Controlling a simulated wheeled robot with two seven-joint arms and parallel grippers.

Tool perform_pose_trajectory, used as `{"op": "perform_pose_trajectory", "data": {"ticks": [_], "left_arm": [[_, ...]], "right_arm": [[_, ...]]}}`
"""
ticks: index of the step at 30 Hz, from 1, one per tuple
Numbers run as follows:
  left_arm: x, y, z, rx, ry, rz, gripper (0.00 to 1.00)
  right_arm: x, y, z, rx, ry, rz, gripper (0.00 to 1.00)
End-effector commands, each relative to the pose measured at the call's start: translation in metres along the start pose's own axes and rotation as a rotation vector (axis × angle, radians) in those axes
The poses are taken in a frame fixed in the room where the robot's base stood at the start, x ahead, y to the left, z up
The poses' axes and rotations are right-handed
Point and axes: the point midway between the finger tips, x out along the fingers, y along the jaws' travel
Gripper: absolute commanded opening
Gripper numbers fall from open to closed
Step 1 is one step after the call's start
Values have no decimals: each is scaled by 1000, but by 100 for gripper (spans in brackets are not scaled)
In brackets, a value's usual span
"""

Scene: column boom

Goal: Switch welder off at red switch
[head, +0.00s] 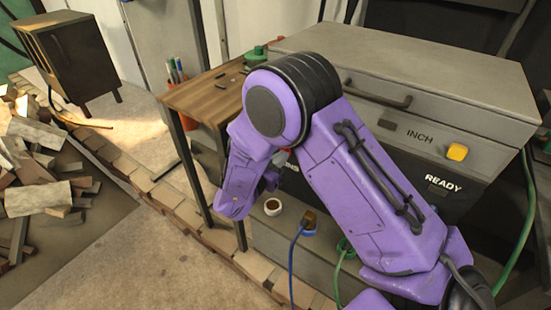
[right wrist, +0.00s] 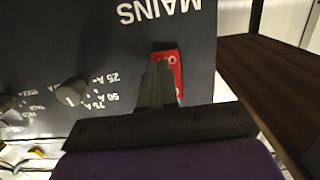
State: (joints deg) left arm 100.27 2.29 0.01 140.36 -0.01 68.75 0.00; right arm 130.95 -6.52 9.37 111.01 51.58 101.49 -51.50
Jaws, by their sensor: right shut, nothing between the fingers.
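The welder (head: 480,85) is a grey cabinet with a dark front, mostly behind my purple right arm in the head view. In the right wrist view its dark panel (right wrist: 100,40) reads MAINS upside down. The red switch (right wrist: 177,76) sits under that word, with part of a white marking showing. My right gripper (right wrist: 158,68) is shut and empty, its fingertips over the left part of the switch. I cannot tell whether they touch it or which way it is set. In the head view this gripper (head: 269,182) is small and dark, partly hidden. My left gripper is out of view.
A knob (right wrist: 72,92) with ampere marks is left of the switch. A wooden side table (head: 205,95) stands left of the welder. A yellow button (head: 457,152) is on the welder's right.

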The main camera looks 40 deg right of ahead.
Motion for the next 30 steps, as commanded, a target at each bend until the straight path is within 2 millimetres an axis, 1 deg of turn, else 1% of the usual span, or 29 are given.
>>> {"op": "perform_pose_trajectory", "data": {"ticks": [2,6,9,12,15,18,23,30], "left_arm": [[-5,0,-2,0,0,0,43],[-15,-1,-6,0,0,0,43],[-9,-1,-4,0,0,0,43],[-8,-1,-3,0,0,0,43],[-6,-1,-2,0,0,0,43],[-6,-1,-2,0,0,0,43],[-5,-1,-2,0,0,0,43],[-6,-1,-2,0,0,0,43]], "right_arm": [[-8,0,0,-3,0,-1,0],[-34,-1,6,-3,3,3,0],[-58,-1,17,-1,4,3,0],[-82,-1,24,-2,3,3,0],[-102,-1,30,0,3,4,0],[-117,-1,34,-1,3,6,0],[-129,-1,37,-1,3,7,0],[-130,-1,37,-1,2,7,0]]}}
